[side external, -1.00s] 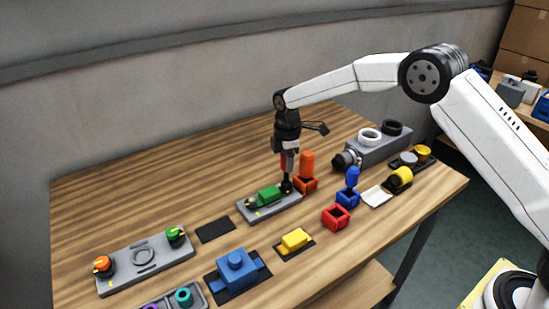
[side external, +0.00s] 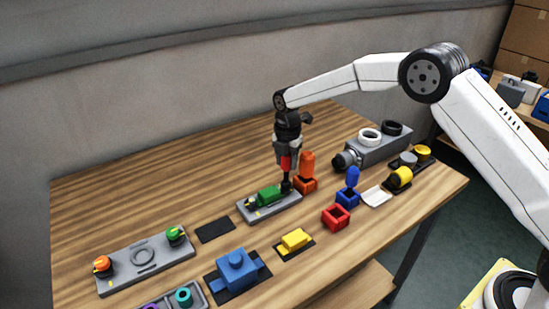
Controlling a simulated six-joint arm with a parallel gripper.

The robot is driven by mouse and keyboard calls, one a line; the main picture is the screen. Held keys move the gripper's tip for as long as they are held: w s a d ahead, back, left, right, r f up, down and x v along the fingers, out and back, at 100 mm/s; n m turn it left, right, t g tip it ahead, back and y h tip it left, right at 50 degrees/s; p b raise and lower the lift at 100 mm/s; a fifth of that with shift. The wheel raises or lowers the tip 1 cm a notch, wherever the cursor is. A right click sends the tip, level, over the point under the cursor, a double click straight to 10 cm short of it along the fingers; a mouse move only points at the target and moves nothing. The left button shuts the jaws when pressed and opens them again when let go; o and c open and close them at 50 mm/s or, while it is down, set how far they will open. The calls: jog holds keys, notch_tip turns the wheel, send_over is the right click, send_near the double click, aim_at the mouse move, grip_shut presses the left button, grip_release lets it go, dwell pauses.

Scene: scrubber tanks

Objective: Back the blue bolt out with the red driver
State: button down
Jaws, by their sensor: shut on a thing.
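My gripper (side external: 287,165) is shut on the red driver (side external: 285,162), which stands upright with its handle between the jaws. The driver's dark lower end reaches down to the right end of a grey plate (side external: 278,207) that carries a green block (side external: 268,194). A dark piece (side external: 286,187) sits at the driver's foot. I cannot make out the blue bolt; whether it is under the driver cannot be told. The red holder (side external: 336,217) to the right stands empty.
An orange driver (side external: 307,163) in its holder stands close to the right of my gripper. A blue driver (side external: 352,178) stands in a blue holder. A yellow block (side external: 295,240) and a blue block (side external: 237,268) lie in front. The table behind and left is clear.

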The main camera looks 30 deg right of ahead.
dwell(0.4)
jog(key=shift+r, duration=0.95)
jog(key=m, duration=1)
dwell(0.3)
jog(key=shift+m, duration=0.3)
